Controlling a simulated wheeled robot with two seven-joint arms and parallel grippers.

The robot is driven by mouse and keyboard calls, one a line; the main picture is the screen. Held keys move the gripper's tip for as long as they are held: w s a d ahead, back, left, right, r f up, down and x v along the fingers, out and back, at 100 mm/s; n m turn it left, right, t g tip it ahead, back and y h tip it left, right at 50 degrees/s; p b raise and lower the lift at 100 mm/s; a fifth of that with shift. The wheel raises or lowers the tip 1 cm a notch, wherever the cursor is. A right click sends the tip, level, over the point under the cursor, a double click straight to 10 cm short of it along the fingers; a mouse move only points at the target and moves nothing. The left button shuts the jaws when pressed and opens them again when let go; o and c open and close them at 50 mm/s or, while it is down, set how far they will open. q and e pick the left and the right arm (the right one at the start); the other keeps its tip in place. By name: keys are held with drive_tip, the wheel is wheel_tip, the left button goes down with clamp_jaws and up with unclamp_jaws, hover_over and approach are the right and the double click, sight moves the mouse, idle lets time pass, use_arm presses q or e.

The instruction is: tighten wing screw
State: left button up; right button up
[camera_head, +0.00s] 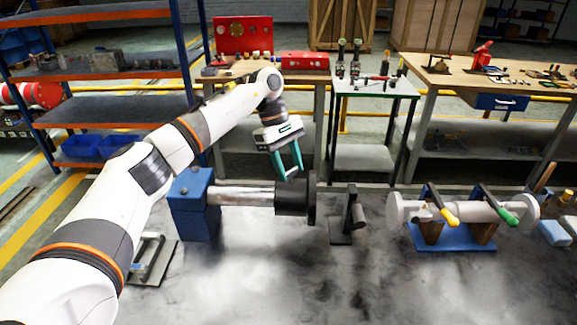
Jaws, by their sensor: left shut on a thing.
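My left gripper (289,175) comes in from the left, with its teal fingers pointing down. Its fingertips are at the top of a black cylindrical part (291,199) on the end of a grey shaft (240,195). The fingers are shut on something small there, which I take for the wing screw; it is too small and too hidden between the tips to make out. The shaft runs out of a blue block (194,204) on the grey table (300,285). My right gripper is not in view.
A small black stand (342,232) is right of the black part. Further right, a blue fixture (450,238) holds a grey shaft with yellow and green handled levers. A metal frame (150,262) lies near my left arm. The table's front middle is clear.

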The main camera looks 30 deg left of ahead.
use_arm(q)
drive_tip(key=shift+m, duration=0.3)
idle(0.4)
drive_tip(key=o, duration=1)
drive_tip(key=shift+b+v, duration=0.4)
drive_tip(key=shift+v, duration=5.65)
drive_tip(key=shift+w+d, duration=0.1)
drive_tip(key=shift+w, duration=0.1)
